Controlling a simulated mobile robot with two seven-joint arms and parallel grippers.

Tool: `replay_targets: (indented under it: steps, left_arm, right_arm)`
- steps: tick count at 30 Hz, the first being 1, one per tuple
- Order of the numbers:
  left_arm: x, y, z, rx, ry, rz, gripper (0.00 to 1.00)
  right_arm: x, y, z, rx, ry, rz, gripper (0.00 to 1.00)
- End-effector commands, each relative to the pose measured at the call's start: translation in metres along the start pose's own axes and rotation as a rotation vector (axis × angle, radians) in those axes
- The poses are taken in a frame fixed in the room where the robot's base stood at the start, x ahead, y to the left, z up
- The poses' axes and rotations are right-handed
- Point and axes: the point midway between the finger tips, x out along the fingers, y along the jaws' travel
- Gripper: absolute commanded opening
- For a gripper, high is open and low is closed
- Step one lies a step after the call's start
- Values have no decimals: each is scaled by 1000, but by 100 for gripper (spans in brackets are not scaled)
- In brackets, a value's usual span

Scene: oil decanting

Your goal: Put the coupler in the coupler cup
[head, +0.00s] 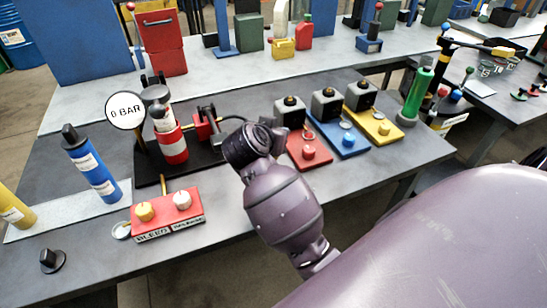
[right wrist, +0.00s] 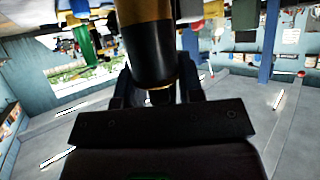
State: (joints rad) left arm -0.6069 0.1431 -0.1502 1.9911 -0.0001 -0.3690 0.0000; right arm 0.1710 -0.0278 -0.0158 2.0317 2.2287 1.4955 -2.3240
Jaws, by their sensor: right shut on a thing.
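My right arm reaches in from the lower right of the head view. Its gripper (head: 228,122) is over the middle of the bench, partly hidden by its own wrist. In the right wrist view the right gripper (right wrist: 157,92) is shut on a thick black-and-gold cylinder (right wrist: 152,55) between its fingers. I cannot tell for certain whether this is the coupler. A small round metal cup (head: 121,230) is beside the red two-knob block (head: 168,214); I cannot tell if it is the coupler cup. My left gripper is not in view.
A 0 BAR gauge (head: 126,111) and a red-and-white cylinder (head: 171,146) stand left of the gripper. Blue (head: 93,169) and yellow (head: 14,209) bottles are farther left. Red, blue and yellow stations (head: 373,124) and a green cylinder (head: 416,95) stand right.

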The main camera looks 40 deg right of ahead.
Motion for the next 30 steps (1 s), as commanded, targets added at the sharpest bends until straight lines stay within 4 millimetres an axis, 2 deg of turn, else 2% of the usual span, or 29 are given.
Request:
replay_targets:
  steps: [3, 11, 19, 30]
  left_arm:
    - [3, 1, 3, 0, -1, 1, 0]
    - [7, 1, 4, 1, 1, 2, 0]
    - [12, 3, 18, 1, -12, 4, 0]
    - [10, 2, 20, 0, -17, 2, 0]
  right_arm:
    - [7, 0, 13, -2, 0, 0, 8]
    - [14, 0, 26, -1, 0, 1, 8]
    - [35, 0, 63, -3, -1, 1, 8]
    - [36, 0, 66, 1, 1, -1, 8]
